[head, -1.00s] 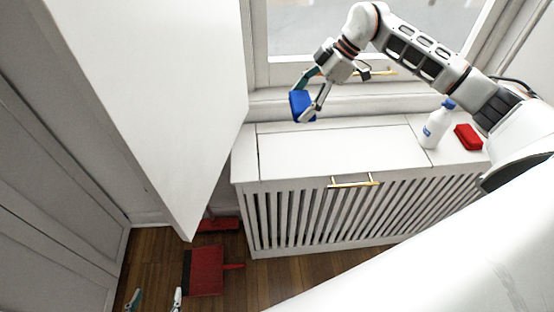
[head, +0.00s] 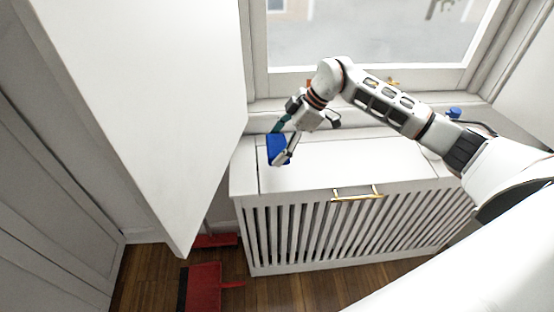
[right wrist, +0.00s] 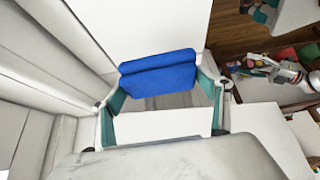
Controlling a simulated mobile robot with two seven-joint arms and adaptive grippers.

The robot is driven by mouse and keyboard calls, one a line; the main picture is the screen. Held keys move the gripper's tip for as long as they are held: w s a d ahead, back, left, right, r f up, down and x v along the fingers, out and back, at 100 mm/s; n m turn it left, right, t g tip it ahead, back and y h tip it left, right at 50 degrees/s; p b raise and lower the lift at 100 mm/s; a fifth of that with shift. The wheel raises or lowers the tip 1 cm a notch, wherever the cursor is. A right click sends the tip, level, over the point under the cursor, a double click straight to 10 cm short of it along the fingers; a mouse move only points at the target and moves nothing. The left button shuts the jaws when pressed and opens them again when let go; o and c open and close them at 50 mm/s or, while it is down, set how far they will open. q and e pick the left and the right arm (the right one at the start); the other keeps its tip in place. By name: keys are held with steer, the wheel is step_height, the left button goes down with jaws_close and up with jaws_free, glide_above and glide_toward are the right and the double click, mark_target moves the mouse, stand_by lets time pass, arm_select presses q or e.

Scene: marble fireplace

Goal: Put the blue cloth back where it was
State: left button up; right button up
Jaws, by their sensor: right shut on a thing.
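The blue cloth (head: 276,148), a folded block-like piece, is in my right gripper (head: 279,147) above the left end of the white slatted cabinet's top (head: 345,165). In the right wrist view the blue cloth (right wrist: 158,76) spans between the two teal fingers of my right gripper (right wrist: 163,92), which are shut on it. I cannot tell whether the cloth touches the top. My left gripper is out of the head view. What looks like my left arm is small at the right of the right wrist view, its fingers too small to read.
A tall white panel (head: 150,110) stands close left of the cabinet. A red dustpan (head: 204,287) and another red thing (head: 215,240) lie on the wooden floor. The cabinet top's middle is clear.

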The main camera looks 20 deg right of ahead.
steer(key=shift+f, duration=3)
steer(key=shift+f, duration=0.1)
steer(key=o, duration=1)
steer(key=shift+b, duration=0.3)
steer(key=p+v, duration=0.1)
steer(key=v, duration=1.1)
steer(key=shift+d, duration=0.15)
